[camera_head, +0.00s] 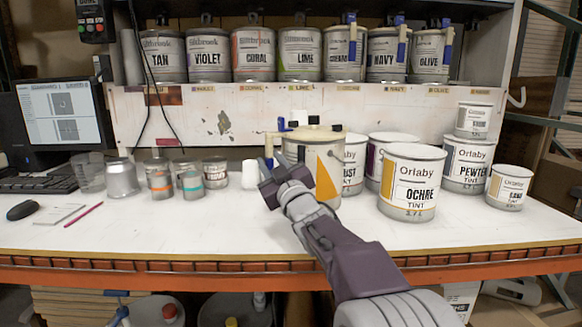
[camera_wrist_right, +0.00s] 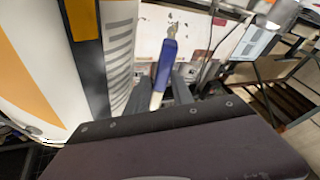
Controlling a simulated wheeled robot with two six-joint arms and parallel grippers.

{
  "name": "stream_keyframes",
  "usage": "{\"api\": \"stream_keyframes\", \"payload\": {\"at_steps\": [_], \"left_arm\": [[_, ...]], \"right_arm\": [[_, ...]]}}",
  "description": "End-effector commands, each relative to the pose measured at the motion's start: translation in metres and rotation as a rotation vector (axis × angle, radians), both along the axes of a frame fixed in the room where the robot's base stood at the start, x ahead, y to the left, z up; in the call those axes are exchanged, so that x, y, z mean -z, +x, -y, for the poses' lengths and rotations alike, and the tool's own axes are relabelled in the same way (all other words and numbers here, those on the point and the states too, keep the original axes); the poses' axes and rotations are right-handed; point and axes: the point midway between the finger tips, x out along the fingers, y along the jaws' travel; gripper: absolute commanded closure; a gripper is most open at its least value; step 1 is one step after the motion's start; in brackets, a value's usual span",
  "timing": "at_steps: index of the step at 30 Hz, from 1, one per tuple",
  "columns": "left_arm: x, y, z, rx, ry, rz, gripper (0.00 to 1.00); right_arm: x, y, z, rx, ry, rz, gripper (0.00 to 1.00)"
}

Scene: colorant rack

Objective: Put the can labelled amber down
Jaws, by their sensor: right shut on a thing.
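A large cream can (camera_head: 326,175) with an orange-yellow marking and a lid stands in the middle of the white bench, or just above it; I cannot tell which. Its name is turned away and I cannot read it as amber. My right gripper (camera_head: 270,168) is at the can's left side, shut on its handle. In the right wrist view the can's wall (camera_wrist_right: 30,75) fills the left, with an orange stripe, and a blue and white handle (camera_wrist_right: 164,68) shows between the fingers. No label reading amber is legible in either view. My left gripper is not in view.
An ochre can (camera_head: 411,180) stands close on the right, with pewter (camera_head: 467,165) and smaller cans beyond. Several small tins (camera_head: 190,183) stand to the left. A shelf holds a row of cans, including lime (camera_head: 300,55). The bench front (camera_head: 150,225) is clear.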

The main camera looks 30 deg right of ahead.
Motion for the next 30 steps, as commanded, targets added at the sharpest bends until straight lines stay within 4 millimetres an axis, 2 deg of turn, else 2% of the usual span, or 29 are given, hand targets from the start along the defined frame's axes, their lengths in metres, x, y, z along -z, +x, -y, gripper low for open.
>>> {"api": "stream_keyframes", "payload": {"at_steps": [4, 10, 19, 26, 27, 29, 30], "left_arm": [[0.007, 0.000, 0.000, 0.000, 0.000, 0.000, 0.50], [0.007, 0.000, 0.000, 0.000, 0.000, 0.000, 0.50], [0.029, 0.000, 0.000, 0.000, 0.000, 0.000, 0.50], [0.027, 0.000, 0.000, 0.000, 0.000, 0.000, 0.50], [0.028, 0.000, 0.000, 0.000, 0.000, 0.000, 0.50], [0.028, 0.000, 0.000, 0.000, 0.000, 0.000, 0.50], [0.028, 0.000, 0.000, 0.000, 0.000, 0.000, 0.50]], "right_arm": [[0.003, 0.013, -0.009, -0.002, -0.013, 0.016, 1.00], [0.004, 0.015, -0.010, 0.000, -0.013, 0.016, 1.00], [0.043, 0.015, -0.010, 0.001, -0.012, 0.014, 1.00], [0.044, 0.015, -0.010, 0.001, -0.012, 0.015, 1.00], [0.051, 0.016, -0.008, 0.002, 0.000, 0.001, 0.66], [0.050, 0.016, -0.008, 0.002, 0.000, 0.001, 0.50], [0.050, 0.016, -0.008, 0.003, 0.000, 0.001, 0.50]]}}
